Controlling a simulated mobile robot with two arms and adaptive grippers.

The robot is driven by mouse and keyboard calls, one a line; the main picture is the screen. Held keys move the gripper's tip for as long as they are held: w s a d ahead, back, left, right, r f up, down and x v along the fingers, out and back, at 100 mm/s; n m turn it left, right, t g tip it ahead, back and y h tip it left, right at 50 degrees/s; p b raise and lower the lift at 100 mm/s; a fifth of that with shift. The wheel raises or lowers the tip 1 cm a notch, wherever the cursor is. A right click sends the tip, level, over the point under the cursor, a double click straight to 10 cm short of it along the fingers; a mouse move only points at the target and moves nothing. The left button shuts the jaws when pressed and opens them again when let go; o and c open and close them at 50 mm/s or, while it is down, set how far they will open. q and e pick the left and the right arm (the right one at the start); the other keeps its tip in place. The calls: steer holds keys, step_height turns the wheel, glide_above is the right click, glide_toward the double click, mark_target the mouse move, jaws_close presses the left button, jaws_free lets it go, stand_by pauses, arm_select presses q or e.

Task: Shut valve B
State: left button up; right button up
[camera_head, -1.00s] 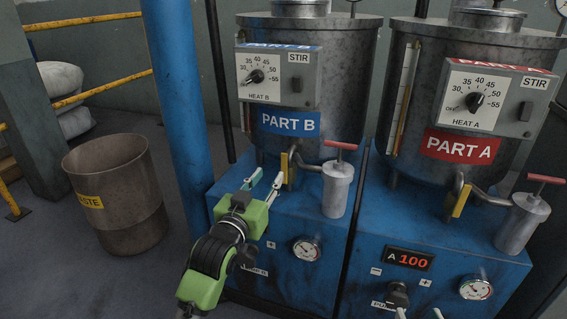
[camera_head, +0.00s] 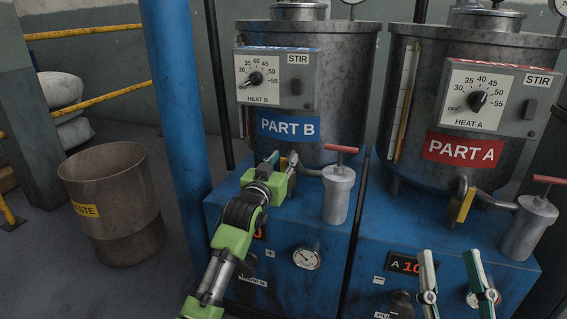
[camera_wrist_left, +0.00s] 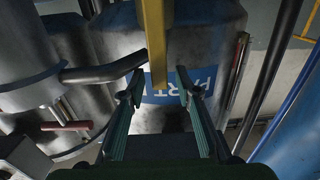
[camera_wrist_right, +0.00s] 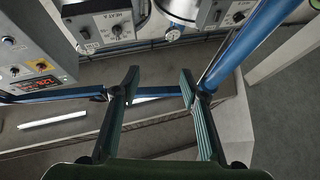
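Valve B's yellow lever (camera_wrist_left: 155,45) shows in the left wrist view, reaching down from the top edge to between my left fingertips. It hangs on the pipe under the tank labelled PART B (camera_head: 288,126); in the head view my gripper mostly hides it. My left gripper (camera_head: 281,160) is open at the valve. In its wrist view (camera_wrist_left: 158,82) the fingers stand on either side of the lever's end, with visible gaps; contact cannot be made out. My right gripper (camera_head: 452,256) is open and empty in front of the PART A cabinet.
A grey cylinder with a red T-handle (camera_head: 338,190) stands just right of valve B. A blue post (camera_head: 178,110) rises close left of my left arm. Valve A's yellow lever (camera_head: 461,206) hangs under PART A. A waste bin (camera_head: 112,200) stands at left.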

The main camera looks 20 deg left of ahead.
arm_select(q)
steer(key=shift+w, duration=0.15)
jaws_close()
